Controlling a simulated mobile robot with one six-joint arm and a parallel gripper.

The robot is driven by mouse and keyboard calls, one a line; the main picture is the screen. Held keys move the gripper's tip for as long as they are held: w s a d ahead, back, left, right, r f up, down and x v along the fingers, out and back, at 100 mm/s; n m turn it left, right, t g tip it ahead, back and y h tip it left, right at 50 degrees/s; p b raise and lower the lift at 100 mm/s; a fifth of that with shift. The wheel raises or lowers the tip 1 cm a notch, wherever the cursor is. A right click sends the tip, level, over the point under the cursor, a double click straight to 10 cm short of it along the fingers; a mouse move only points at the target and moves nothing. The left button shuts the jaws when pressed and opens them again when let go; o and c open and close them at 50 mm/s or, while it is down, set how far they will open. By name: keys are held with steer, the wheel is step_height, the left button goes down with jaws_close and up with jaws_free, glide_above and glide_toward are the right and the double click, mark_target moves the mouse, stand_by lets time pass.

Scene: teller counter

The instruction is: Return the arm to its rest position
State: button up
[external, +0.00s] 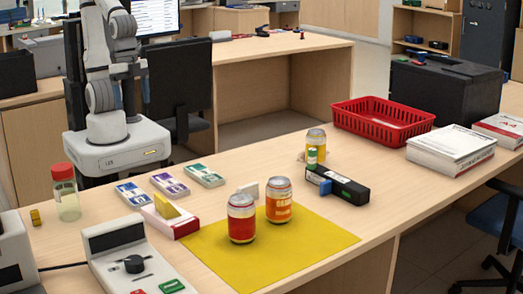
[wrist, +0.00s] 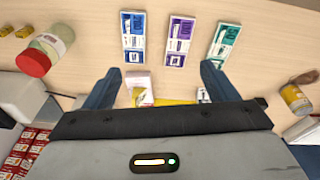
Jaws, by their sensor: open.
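My arm (external: 98,60) stands upright on my white base behind the counter, at the left of the external view. My gripper (wrist: 160,68) is open, its two blue fingers wide apart with nothing held between them. Its fingers cannot be made out clearly in the external view. In the wrist view it looks down over the counter, with blue (wrist: 133,38), purple (wrist: 179,38) and green (wrist: 225,42) banknote bundles beyond the fingertips. A small white and red box (wrist: 138,82) shows between the fingers, lower down.
Two cans, a red one (external: 242,220) and an orange one (external: 278,202), stand on a yellow mat (external: 310,245). A red-capped jar (external: 66,195) stands at the left. A red basket (external: 385,122), paper stack (external: 450,150) and black device (external: 345,186) are further right.

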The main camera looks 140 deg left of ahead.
steer(key=s+m, duration=0.1)
steer(key=s+f+m, duration=0.1)
steer(key=s, duration=0.1)
steer(key=shift+s+a+f, duration=0.1)
steer(key=shift+s+a, duration=0.1)
steer(key=shift+s, duration=0.1)
